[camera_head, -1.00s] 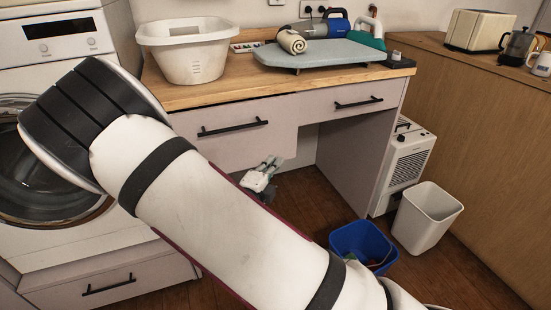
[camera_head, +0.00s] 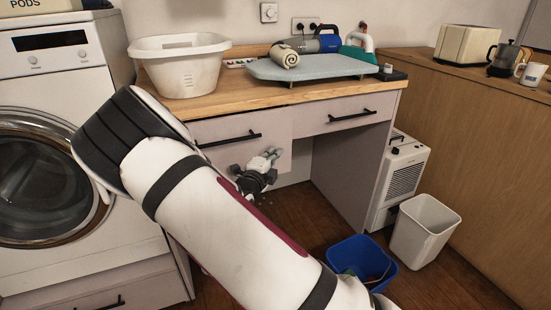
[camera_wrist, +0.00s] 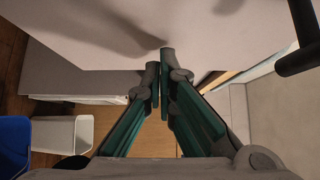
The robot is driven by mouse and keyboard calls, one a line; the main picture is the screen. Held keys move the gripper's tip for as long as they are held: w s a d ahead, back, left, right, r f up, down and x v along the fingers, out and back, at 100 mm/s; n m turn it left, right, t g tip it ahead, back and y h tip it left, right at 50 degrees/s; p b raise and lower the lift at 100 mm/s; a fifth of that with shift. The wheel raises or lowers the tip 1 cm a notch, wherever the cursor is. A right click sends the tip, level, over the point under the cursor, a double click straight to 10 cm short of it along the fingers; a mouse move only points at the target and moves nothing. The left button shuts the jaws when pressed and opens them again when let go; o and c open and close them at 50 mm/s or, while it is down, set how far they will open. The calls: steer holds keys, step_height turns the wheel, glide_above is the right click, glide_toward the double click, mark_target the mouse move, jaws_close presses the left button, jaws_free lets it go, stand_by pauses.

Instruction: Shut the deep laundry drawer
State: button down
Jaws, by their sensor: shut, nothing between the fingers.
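The deep drawer (camera_head: 218,130) is the taller pale front under the left part of the wooden counter, with a black bar handle (camera_head: 229,140). My arm hides its lower left part. It looks nearly flush, but I cannot tell whether a small gap is left. My gripper (camera_head: 273,156) is at the lower right of this front, below the handle. In the wrist view my gripper (camera_wrist: 160,62) has its green and grey fingers together and empty, pointing at the pale drawer front (camera_wrist: 90,28). The handle (camera_wrist: 298,45) shows at the right. I cannot tell whether the fingertips touch the front.
A shallower drawer (camera_head: 322,114) is to the right, above an open knee space. A washing machine (camera_head: 60,165) stands at the left. A blue bin (camera_head: 375,283) and a white bin (camera_head: 424,232) stand on the floor at the right. A white basin (camera_head: 180,72) sits on the counter.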

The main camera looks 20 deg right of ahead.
mark_target(266, 149)
steer(key=w+b, duration=0.2)
steer(key=w, duration=0.3)
steer(key=shift+r, duration=0.1)
stand_by(0.4)
